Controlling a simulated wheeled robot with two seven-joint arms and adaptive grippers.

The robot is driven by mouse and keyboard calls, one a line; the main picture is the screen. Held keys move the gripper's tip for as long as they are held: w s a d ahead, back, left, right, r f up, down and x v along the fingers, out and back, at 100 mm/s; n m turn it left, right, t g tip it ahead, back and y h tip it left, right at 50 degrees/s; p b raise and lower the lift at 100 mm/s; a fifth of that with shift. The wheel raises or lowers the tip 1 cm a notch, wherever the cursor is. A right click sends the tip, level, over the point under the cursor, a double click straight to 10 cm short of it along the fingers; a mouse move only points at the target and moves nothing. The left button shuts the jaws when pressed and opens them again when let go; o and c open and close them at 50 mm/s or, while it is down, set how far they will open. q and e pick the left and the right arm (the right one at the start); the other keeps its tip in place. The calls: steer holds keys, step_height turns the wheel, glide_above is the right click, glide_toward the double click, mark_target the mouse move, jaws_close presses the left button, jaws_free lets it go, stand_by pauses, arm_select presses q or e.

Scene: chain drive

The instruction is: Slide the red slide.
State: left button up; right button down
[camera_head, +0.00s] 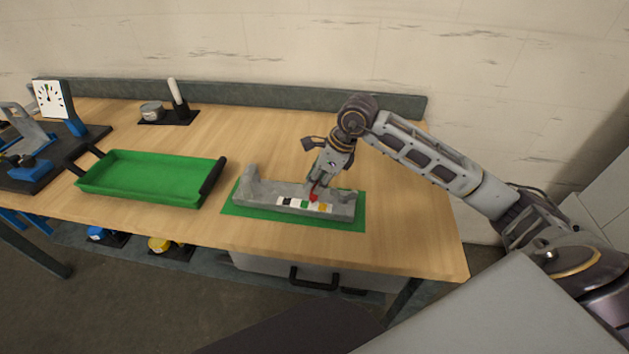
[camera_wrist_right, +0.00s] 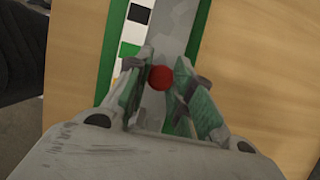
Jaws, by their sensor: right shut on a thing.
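The red slide (camera_head: 313,195) is on the grey rail fixture (camera_head: 340,205), which lies on a green mat (camera_head: 263,217). Its round red knob (camera_wrist_right: 161,77) also shows in the right wrist view. My right gripper (camera_head: 314,184) comes down from above, shut on the red slide, with a finger on each side of the knob in the wrist view (camera_wrist_right: 160,82). A strip of black, white, green and orange squares (camera_head: 303,205) runs along the front of the fixture. My left gripper is not in view.
A green tray (camera_head: 150,185) with dark handles stands left of the fixture. A gauge (camera_head: 51,99) and blue-grey device are at the far left. The table right of the fixture is clear.

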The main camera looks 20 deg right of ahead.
steer(key=c, duration=1.2)
jaws_free()
steer(key=shift+c, duration=0.2)
steer(key=v, duration=1.2)
steer(key=shift+a, duration=0.1)
